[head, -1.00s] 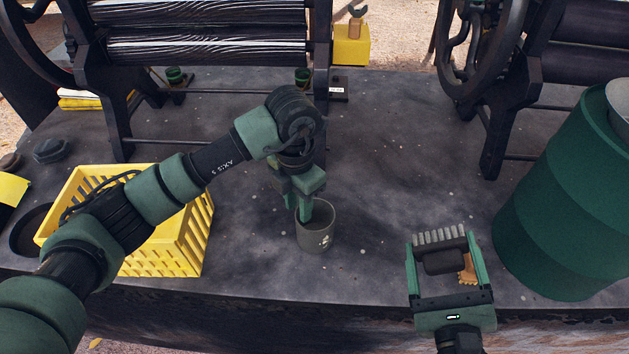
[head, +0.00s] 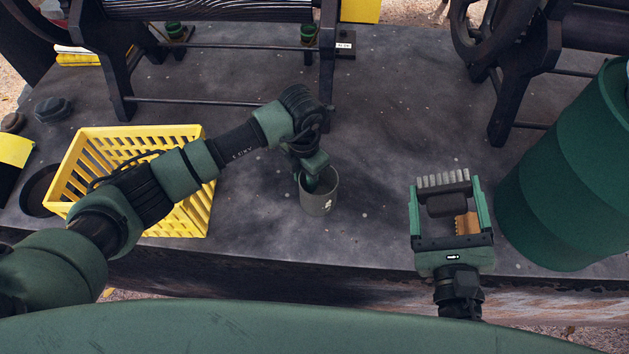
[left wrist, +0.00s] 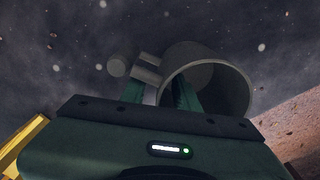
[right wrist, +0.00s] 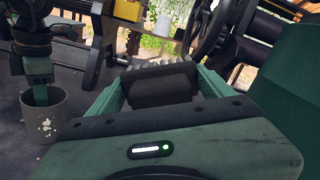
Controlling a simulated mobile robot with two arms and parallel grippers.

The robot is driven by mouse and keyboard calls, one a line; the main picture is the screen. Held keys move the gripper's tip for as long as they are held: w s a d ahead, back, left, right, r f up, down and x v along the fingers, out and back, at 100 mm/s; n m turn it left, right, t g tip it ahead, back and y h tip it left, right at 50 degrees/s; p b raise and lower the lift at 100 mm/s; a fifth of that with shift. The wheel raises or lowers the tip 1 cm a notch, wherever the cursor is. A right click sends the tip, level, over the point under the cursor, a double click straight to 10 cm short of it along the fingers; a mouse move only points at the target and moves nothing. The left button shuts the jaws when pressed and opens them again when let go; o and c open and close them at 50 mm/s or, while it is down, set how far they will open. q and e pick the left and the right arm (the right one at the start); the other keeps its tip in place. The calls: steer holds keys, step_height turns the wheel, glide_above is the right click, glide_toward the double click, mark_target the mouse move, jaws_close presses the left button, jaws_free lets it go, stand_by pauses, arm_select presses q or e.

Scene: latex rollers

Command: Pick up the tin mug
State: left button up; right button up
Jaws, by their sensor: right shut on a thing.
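The tin mug (head: 321,196) is a grey cup standing on the dark stone surface. In the left wrist view the mug (left wrist: 236,88) shows its open mouth and a handle at its left. My left gripper (head: 307,182) reaches down at the mug's left rim. In the left wrist view its fingers (left wrist: 160,93) are apart, one inside the mouth and one outside beside the handle, with the wall between them. My right gripper (head: 449,208) is shut on a dark brush (head: 447,205) with grey bristles, held right of the mug. The mug also shows in the right wrist view (right wrist: 46,116).
A yellow crate (head: 190,222) stands left of the mug, under my left arm. A green barrel (head: 565,180) stands at the right. Black roller machines (head: 125,60) stand at the back. An orange-brown object (head: 467,224) shows behind my right gripper.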

arm_select(q)
steer(key=shift+f, duration=1.1)
jaws_close()
stand_by(0.6)
